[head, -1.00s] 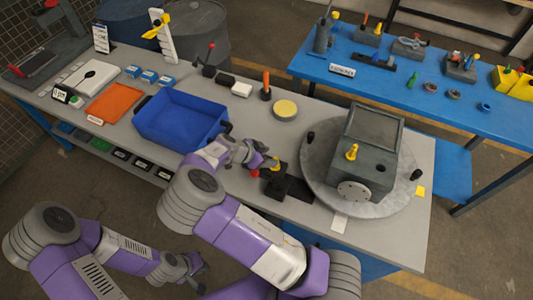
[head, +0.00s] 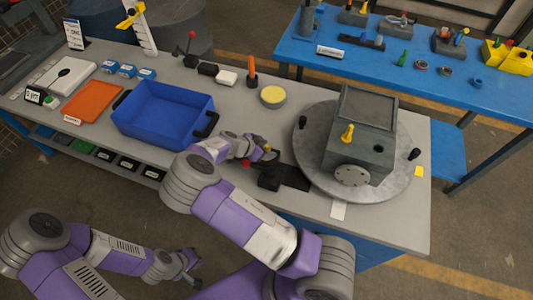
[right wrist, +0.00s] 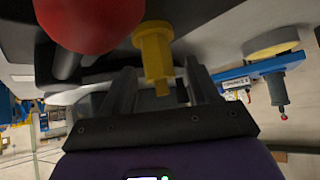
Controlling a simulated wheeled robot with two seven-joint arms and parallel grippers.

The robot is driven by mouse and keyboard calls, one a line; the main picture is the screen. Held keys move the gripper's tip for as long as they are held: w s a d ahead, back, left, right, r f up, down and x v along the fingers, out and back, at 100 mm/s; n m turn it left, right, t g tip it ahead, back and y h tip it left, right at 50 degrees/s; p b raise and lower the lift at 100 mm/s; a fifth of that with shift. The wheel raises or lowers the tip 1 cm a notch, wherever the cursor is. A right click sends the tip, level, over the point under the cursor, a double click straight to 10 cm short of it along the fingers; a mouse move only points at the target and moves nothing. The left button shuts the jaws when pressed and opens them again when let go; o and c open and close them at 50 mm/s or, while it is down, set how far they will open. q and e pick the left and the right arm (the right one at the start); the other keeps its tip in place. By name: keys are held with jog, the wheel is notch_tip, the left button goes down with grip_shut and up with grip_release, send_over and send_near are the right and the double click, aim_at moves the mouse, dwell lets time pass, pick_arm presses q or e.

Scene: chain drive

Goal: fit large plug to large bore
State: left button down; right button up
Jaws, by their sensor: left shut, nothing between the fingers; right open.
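A yellow plug (right wrist: 155,55) shows in the right wrist view, between the spread fingers of my right gripper (right wrist: 163,88), with no visible contact. In the head view it is a small yellow spot (head: 267,150) at my right gripper (head: 258,151), above a black fixture (head: 272,178). A grey housing (head: 352,158) stands on a round plate. I cannot tell which plug is the large one. My left gripper (head: 190,278) is shut and empty, low in front of the table.
A red ball (right wrist: 90,20) is close to my right gripper. A blue bin (head: 160,115) stands left of it, and a yellow-topped disc (head: 272,96) lies behind. Black knobs (head: 415,154) rise from the round plate (head: 395,185). A blue table (head: 400,65) stands behind.

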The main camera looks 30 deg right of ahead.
jog(key=shift+d+f, duration=0.35)
jog(key=shift+f, duration=0.05)
grip_shut()
